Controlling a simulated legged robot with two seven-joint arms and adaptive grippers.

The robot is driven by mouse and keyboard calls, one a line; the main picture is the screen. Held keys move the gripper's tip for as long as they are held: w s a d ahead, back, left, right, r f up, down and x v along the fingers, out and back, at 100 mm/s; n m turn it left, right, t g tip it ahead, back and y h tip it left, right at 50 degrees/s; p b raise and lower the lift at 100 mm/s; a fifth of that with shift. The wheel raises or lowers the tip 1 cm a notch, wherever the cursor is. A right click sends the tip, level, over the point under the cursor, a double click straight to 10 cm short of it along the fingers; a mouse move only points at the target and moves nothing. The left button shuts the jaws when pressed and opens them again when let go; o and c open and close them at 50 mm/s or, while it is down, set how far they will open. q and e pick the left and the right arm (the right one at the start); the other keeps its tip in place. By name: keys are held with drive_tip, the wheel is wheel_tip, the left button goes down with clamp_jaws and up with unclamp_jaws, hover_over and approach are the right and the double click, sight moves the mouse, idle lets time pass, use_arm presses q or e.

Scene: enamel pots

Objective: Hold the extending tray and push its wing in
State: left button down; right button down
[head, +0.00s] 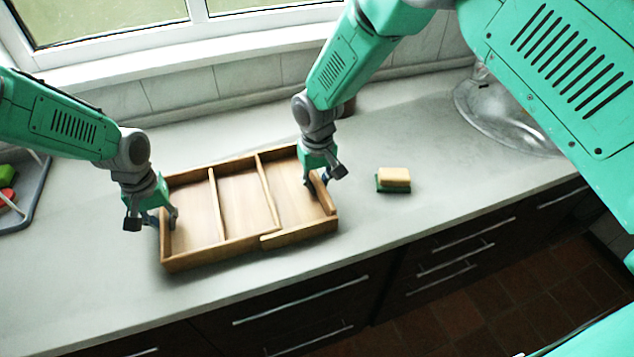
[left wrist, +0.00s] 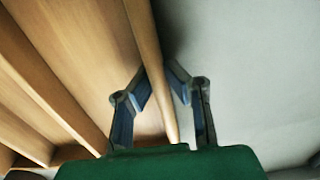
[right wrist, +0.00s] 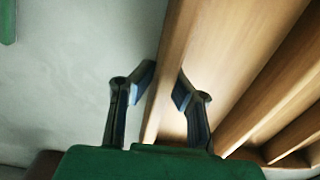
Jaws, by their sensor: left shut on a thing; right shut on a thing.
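The wooden extending tray (head: 208,251) lies on the counter, with dividers across it. Its wing (head: 300,233) is at the right end, its front wall stepping out past the main body's. My left gripper (head: 167,217) is shut on the tray's left end wall; in the left wrist view the fingers (left wrist: 159,76) sit on both sides of that wall (left wrist: 146,38). My right gripper (head: 319,180) is shut on the wing's right end wall; in the right wrist view the fingers (right wrist: 165,82) straddle that wall (right wrist: 176,48). The tray's compartments look empty.
A sponge (head: 394,178), yellowish over green, lies on the counter right of the tray. A grey rack (head: 38,192) with coloured items stands at the far left. Dark drawers are below the counter's front edge.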

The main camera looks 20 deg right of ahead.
sight(289, 199)
drive_tip(key=a, duration=0.7)
drive_tip(key=shift+a, duration=0.1)
drive_tip(key=c, duration=1.6)
unclamp_jaws()
wheel_tip(289, 199, up, 12)
